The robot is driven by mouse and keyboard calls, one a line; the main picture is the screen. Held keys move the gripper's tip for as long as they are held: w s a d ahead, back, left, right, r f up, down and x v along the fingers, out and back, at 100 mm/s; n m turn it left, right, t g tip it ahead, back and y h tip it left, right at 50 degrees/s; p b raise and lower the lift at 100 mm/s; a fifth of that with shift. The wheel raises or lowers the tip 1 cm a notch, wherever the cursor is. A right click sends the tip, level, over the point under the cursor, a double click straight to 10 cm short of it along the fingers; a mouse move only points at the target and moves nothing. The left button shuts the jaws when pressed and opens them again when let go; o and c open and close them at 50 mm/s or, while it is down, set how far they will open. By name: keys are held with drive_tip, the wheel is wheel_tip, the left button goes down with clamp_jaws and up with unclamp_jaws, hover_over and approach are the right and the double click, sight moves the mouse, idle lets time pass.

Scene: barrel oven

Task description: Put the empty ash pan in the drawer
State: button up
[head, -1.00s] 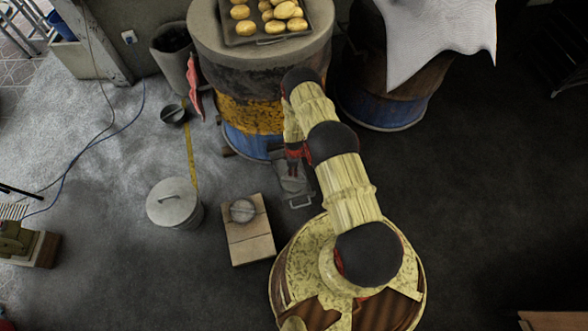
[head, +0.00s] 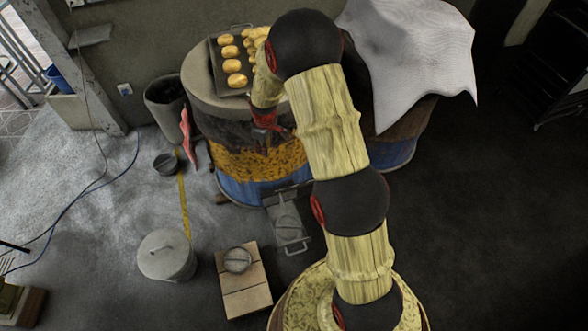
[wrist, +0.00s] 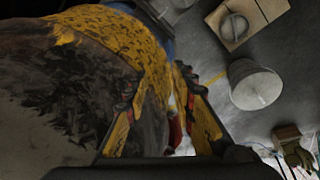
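A grey metal drawer (head: 271,199) with a looped front handle sticks out at the foot of the barrel oven (head: 250,165). A roundish grey shape (head: 289,222) shows inside it; I cannot tell whether this is the ash pan. A round grey pan-like thing with a bar across it (head: 238,260) sits on a wooden box; it also shows in the wrist view (wrist: 234,27). My gripper (head: 268,137) is in front of the oven's upper side, above the drawer. In the wrist view its yellow fingers (wrist: 160,112) are apart, with nothing clearly held between them.
A lidded bin (head: 167,258) stands left of the wooden box (head: 246,296). A small dark pot (head: 166,163) and a pink cloth (head: 188,137) are left of the oven.

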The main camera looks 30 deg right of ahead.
drive_tip(key=s+a+r+m+t, duration=0.15)
drive_tip(key=s+r, duration=0.25)
drive_tip(key=r, duration=0.5)
drive_tip(key=s+a+r+m, duration=0.1)
drive_tip(key=s+a+r, duration=0.1)
drive_tip(key=s+r, duration=0.45)
drive_tip(key=s+a+r+m, duration=0.1)
drive_tip(key=s+r, duration=0.1)
drive_tip(key=r, duration=0.9)
drive_tip(key=s+a+r+m+t, duration=0.1)
drive_tip(key=s+r, duration=0.3)
drive_tip(key=s, duration=0.7)
drive_tip(key=s+a+r+m+t, duration=0.1)
drive_tip(key=s+r, duration=0.3)
drive_tip(key=s, duration=0.7)
drive_tip(key=shift+s+a+r+m, duration=0.2)
drive_tip(key=shift+s+a+m, duration=0.15)
drive_tip(key=shift+a+m, duration=0.45)
drive_tip(key=shift+r, duration=0.1)
